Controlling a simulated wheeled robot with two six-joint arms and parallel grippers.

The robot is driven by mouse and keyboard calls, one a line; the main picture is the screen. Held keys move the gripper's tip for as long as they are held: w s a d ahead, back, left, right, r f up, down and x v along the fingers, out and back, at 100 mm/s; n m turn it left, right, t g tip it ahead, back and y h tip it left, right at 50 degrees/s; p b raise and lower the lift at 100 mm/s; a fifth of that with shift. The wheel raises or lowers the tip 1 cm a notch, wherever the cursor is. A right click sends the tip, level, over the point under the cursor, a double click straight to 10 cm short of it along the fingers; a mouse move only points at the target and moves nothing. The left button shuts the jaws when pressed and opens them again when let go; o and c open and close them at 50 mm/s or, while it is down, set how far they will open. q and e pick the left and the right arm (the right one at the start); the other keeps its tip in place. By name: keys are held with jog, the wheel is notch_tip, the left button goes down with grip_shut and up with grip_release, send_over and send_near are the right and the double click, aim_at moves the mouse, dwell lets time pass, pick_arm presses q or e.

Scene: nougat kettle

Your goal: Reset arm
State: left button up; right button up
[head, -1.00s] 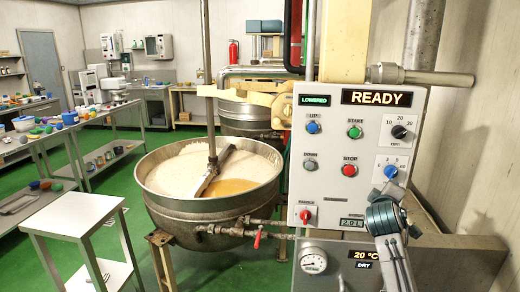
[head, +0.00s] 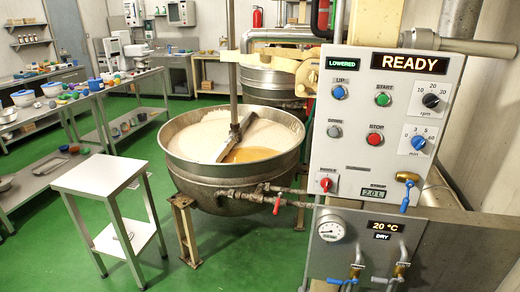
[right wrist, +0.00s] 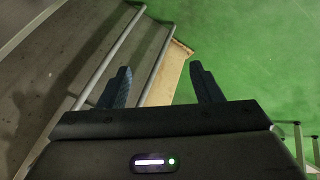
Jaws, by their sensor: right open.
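My right gripper (right wrist: 162,88) shows in the right wrist view with its two dark fingers spread apart and nothing between them. Below it are a grey panel with pale pipes and the green floor. Neither of my grippers shows in the head view. The control panel (head: 350,150) stands at the right in the head view, with its displays reading LOWERED and READY. The large steel kettle (head: 205,178) holds a white mass with a yellow patch, and a stirrer reaches down into it.
A small steel side table (head: 98,175) stands left of the kettle. A long bench (head: 130,78) with bowls and tools is at the far left. A red-handled valve (head: 277,204) sticks out from the kettle's pipe. Green floor (head: 240,262) is clear in front.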

jog(key=s+a+f+m+g, duration=0.1)
jog(key=s+f, duration=0.4)
jog(key=s, duration=0.7)
jog(key=s+a+f+m+g+y, duration=0.1)
jog(key=s+f, duration=0.4)
jog(key=s, duration=0.8)
jog(key=s+a+f+m+g, duration=0.2)
jog(key=s+f, duration=0.4)
jog(key=s, duration=0.7)
jog(key=shift+s+a+b, duration=0.15)
jog(key=shift+a+b, duration=0.1)
jog(key=shift+b, duration=0.1)
